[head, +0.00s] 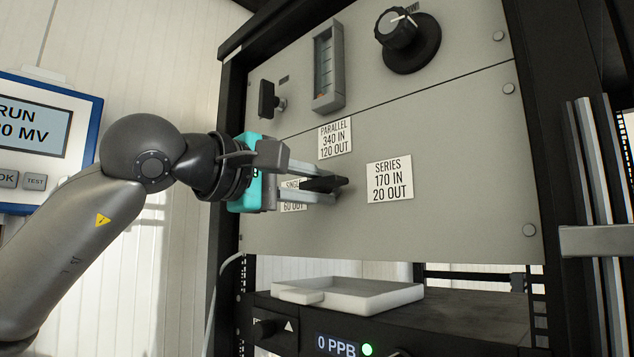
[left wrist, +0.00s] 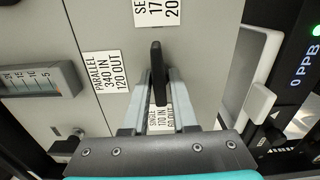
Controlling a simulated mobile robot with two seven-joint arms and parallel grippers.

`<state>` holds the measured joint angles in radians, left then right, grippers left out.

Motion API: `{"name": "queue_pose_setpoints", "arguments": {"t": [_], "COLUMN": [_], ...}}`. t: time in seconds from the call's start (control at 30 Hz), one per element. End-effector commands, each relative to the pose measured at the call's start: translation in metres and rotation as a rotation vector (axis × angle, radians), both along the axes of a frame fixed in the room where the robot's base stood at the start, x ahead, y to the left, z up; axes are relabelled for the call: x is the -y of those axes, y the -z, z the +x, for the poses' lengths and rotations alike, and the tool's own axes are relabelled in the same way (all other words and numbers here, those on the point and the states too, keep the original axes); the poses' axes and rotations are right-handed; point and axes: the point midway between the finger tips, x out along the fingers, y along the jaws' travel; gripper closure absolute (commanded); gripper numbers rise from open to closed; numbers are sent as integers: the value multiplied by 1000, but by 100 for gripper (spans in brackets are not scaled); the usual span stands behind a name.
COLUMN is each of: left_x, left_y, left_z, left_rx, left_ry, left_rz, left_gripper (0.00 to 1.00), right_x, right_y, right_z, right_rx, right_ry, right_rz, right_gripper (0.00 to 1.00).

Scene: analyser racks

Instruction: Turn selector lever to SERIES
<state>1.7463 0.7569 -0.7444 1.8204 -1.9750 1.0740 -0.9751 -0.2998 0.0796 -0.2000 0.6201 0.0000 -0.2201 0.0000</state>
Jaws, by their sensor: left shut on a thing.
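The black selector lever (head: 322,184) sits on the grey panel (head: 450,130) among three white labels. The PARALLEL label (head: 335,138) is above it, the SERIES label (head: 390,179) is to its right, and the SINGLE label (head: 293,193) is to its left, partly hidden by my gripper. My left gripper (head: 333,189) is shut on the lever, coming in from the left. In the left wrist view the lever (left wrist: 156,66) stands between the two fingers, with SERIES (left wrist: 158,12) above and SINGLE (left wrist: 160,118) below. The lever's exact pointing direction is hard to tell. My right gripper is not in view.
A round black knob (head: 408,40), a flow gauge (head: 328,66) and a small black valve handle (head: 270,98) sit higher on the panel. A white tray (head: 370,296) rests below on a black unit reading 0 PPB (head: 336,345). A blue-framed display (head: 40,130) is at left.

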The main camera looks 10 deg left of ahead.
Motion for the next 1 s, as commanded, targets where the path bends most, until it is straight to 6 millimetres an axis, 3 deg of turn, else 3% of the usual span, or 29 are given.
{"name": "queue_pose_setpoints", "arguments": {"t": [0.67, 0.7, 0.87, 1.0], "left_x": [0, 0, 0, 0], "left_y": [0, 0, 0, 0], "left_z": [0, 0, 0, 0], "left_rx": [34, 34, 34, 33], "left_ry": [1, 1, 0, 0], "left_rz": [52, 51, 51, 50], "left_gripper": [100, 71, 54, 54], "right_x": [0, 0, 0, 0], "right_y": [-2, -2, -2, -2], "right_z": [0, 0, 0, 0], "right_rx": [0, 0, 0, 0], "right_ry": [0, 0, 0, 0], "right_rz": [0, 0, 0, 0], "right_gripper": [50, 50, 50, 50]}}
